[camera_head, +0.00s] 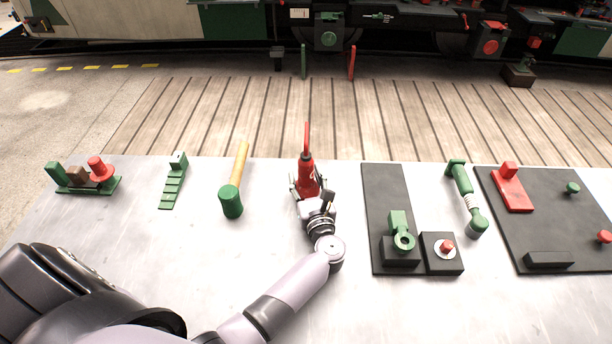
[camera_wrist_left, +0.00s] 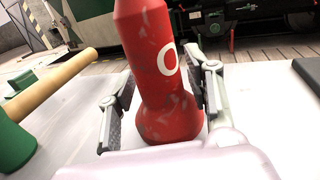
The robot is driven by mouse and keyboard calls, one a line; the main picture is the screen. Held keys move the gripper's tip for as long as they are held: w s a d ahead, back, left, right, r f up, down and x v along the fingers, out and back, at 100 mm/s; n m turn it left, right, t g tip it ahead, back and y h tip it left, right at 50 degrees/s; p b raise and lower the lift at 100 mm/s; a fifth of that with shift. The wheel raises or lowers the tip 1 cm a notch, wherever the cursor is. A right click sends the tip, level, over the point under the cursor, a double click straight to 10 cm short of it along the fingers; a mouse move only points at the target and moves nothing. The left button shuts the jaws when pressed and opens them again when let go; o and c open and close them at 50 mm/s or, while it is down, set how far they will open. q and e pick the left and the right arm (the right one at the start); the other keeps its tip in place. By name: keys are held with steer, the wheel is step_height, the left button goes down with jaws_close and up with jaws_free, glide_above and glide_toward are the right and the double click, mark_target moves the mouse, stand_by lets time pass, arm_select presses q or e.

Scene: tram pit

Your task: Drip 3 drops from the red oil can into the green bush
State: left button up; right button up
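The red oil can (camera_head: 307,172) stands upright on the table in the middle of the head view, its thin red spout pointing up and away. My left gripper (camera_head: 308,192) is at its lower body, one finger on each side. In the left wrist view the can (camera_wrist_left: 160,85) fills the space between the fingers (camera_wrist_left: 162,100), with narrow gaps beside it, so the gripper looks open around it. The green bush (camera_head: 402,239) is a ring-shaped part on a black block, right of the can. My right gripper is not in view.
A hammer with a green head (camera_head: 231,201) lies left of the can. Another dark plate (camera_head: 550,225) is at far right.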

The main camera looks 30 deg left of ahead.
arm_select(q)
steer(key=c, duration=0.7)
jaws_close()
steer(key=shift+r, duration=0.15)
step_height(320, 180, up, 19)
steer(key=p, duration=1.4)
steer(key=shift+r, duration=0.4)
